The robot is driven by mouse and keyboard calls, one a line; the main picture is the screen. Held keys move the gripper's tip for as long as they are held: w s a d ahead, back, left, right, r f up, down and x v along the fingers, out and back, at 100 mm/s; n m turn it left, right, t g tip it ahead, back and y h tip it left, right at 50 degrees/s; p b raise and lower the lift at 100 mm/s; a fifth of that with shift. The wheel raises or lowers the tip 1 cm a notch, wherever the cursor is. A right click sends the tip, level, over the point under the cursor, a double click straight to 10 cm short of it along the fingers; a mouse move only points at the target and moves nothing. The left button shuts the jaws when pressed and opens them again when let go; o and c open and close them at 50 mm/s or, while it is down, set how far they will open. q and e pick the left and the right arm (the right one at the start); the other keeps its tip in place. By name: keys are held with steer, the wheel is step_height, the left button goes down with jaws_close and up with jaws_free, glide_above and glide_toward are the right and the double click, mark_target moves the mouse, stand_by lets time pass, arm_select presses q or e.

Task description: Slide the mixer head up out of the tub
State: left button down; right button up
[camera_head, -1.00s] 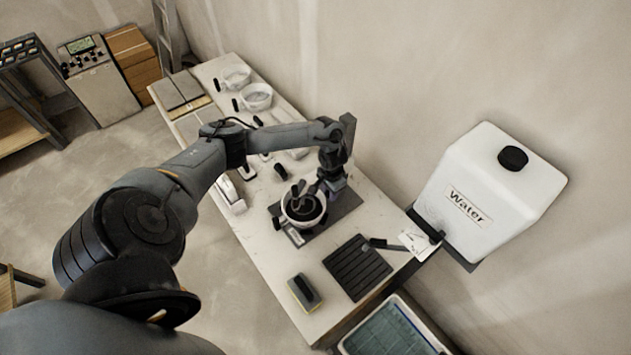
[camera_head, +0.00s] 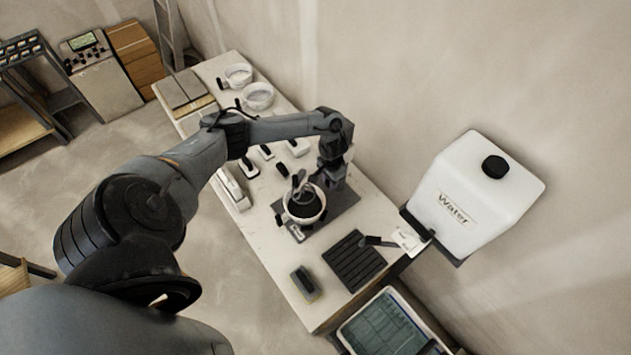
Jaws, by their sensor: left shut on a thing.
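The white tub (camera_head: 318,212) with dark contents stands on the dark base plate of the mixer (camera_head: 345,203) in the middle of the bench. The small grey mixer head (camera_head: 299,184) shows over the far part of the tub; whether its lower end is clear of the rim is hard to tell. My left gripper (camera_head: 322,180) is at the mixer just behind and right of the tub, shut on part of the mixer. The jaws and the gripped part are small and partly hidden by my wrist. My right gripper is not in view.
A dark ribbed mat (camera_head: 352,262) and a sponge block (camera_head: 305,283) lie nearer on the bench (camera_head: 262,250). The white water tank (camera_head: 475,195) hangs on the wall at right. White bowls (camera_head: 259,95) and hand tools stand towards the far end.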

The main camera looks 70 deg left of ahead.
arm_select(q)
steer(key=shift+r+p, duration=0.45)
steer(key=shift+r, duration=0.35)
steer(key=shift+r+p, duration=0.7)
steer(key=shift+r, duration=1.65)
steer(key=c, duration=0.8)
jaws_free()
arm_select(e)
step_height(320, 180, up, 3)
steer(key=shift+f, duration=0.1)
arm_select(q)
steer(key=shift+o, duration=0.2)
step_height(320, 180, up, 7)
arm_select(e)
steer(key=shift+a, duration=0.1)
